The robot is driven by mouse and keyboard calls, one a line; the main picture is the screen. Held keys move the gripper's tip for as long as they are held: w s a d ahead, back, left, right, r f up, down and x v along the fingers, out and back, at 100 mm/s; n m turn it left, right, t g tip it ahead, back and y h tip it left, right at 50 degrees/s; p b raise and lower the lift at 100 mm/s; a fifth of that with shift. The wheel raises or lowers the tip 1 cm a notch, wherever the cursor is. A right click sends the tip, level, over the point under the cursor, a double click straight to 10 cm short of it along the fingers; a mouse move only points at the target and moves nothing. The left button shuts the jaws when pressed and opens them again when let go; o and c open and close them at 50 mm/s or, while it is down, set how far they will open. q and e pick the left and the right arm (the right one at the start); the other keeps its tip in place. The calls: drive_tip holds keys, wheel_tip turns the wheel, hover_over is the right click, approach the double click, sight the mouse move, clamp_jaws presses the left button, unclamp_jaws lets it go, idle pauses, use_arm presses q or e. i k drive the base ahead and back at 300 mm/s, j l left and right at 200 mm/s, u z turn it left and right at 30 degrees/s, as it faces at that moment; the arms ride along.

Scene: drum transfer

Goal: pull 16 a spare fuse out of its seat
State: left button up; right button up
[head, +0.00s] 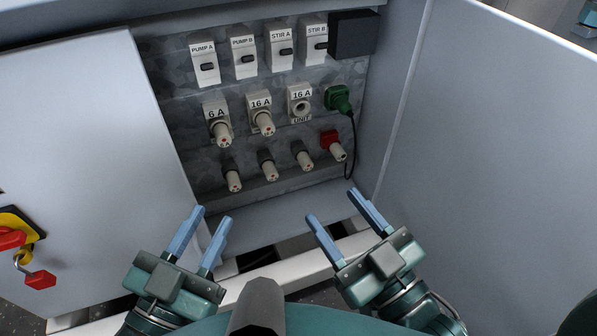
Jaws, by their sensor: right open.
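Above, the holders marked 6 A (220,132) and 16 A (263,122) hold fuses; the right 16 A holder (300,104) shows an empty round opening. My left gripper (211,216) is open and empty, below the row. My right gripper (334,206) is open and empty, below and right.
Several labelled switches (244,58) and a black box (353,34) line the top. A green plug (340,99) has a black cable hanging at the right. Cabinet doors flank the opening at left (90,150) and right (490,150). A red-yellow handle (15,232) is on the left door.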

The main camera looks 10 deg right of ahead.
sight(267, 166)
drive_tip(key=z, duration=1.95)
drive_tip(key=k, duration=0.6)
drive_tip(key=i+j, duration=0.1)
drive_tip(key=j, duration=0.65)
drive_tip(key=i, duration=0.05)
